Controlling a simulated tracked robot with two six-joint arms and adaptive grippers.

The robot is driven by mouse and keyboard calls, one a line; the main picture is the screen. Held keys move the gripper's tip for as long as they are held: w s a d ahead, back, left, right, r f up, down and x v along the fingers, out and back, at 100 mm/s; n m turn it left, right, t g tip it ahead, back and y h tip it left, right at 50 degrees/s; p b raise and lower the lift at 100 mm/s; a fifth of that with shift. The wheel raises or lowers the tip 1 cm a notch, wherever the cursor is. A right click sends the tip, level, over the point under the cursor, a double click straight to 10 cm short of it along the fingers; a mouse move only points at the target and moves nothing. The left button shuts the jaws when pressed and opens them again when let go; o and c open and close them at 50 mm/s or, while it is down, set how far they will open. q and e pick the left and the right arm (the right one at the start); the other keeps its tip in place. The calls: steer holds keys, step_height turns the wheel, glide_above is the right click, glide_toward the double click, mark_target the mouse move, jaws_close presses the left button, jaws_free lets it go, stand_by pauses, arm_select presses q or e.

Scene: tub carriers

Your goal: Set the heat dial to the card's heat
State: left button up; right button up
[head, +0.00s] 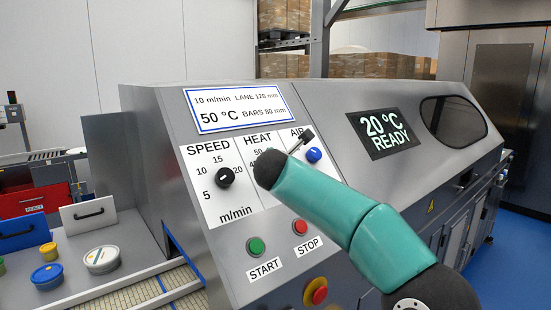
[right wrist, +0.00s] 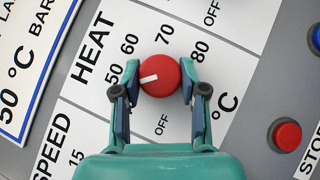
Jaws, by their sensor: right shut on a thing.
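The red heat dial (right wrist: 163,72) is in the right wrist view, with OFF, 50, 60, 70 and 80 printed around it. Its white pointer is turned left, close to the 50 and slightly toward the OFF side. My right gripper (right wrist: 160,68) is shut on the dial, one finger on each side. In the head view my right arm hides the dial and most of the HEAT scale. The card (head: 240,108) with a blue border reads 50 °C, 10 m/min, lane 120 mm and bars 80 mm. My left gripper is not in view.
The display (head: 385,133) reads 20 °C READY. The black speed dial (head: 224,178) is left of my arm and the blue air knob (head: 314,155) is close beside it. A green start button (head: 256,246) and red stop button (head: 300,227) sit below.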

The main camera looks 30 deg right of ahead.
steer(key=m+g+p, duration=0.2)
steer(key=m+p, duration=0.1)
steer(key=shift+r, duration=0.25)
steer(key=shift+f+m+g+h+p, duration=0.2)
steer(key=shift+m+g+h+p, duration=0.1)
steer(key=shift+m+g+p, duration=0.45)
steer(key=o, duration=1.1)
steer(key=shift+o, duration=0.2)
steer(key=v, duration=1.2)
steer(key=shift+f, duration=0.2)
